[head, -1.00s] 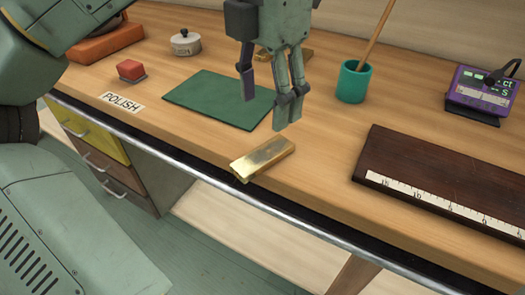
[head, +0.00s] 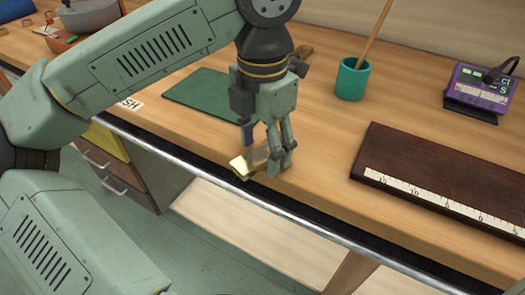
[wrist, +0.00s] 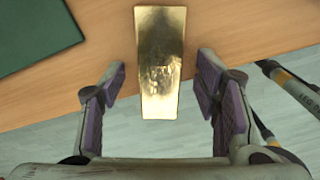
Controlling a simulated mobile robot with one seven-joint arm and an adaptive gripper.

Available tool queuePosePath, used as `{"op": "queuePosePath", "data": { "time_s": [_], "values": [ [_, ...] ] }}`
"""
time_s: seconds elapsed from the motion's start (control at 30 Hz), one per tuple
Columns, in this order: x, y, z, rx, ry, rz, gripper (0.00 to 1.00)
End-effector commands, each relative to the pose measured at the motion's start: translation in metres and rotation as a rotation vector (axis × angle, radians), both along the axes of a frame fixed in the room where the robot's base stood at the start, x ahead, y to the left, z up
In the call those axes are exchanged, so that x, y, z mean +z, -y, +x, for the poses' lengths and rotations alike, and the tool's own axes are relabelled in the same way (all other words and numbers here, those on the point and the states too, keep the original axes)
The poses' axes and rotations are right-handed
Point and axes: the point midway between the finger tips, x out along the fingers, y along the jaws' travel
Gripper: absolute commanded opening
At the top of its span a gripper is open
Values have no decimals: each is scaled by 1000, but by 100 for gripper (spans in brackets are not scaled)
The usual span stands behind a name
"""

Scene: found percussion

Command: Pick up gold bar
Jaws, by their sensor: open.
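The gold bar (head: 241,168) lies on the wooden bench near its front edge, partly hidden behind my gripper in the head view. In the wrist view the shiny gold bar (wrist: 160,62) lies lengthwise, its near end reaching over the bench edge in the picture and between the two fingers. My gripper (head: 265,155) points down at the bar with its fingers apart. In the wrist view the purple pads of my gripper (wrist: 158,92) stand on either side of the bar, with a gap on both sides.
A green mat (head: 203,92) lies behind and left of the bar. A teal cup (head: 352,80) with a stick stands at the back. A dark wooden board (head: 450,185) with a ruler strip lies to the right. A purple device (head: 480,92) sits at the back right.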

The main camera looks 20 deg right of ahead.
Motion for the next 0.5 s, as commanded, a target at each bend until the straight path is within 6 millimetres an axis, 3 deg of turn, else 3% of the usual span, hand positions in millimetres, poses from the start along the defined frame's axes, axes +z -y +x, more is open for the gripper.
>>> {"op": "queuePosePath", "data": {
  "time_s": [0.07, 0.5],
  "values": [
    [0, 0, 0, 0, 0, 0, 57],
    [0, 0, 0, 0, 0, 0, 27]
  ]
}}
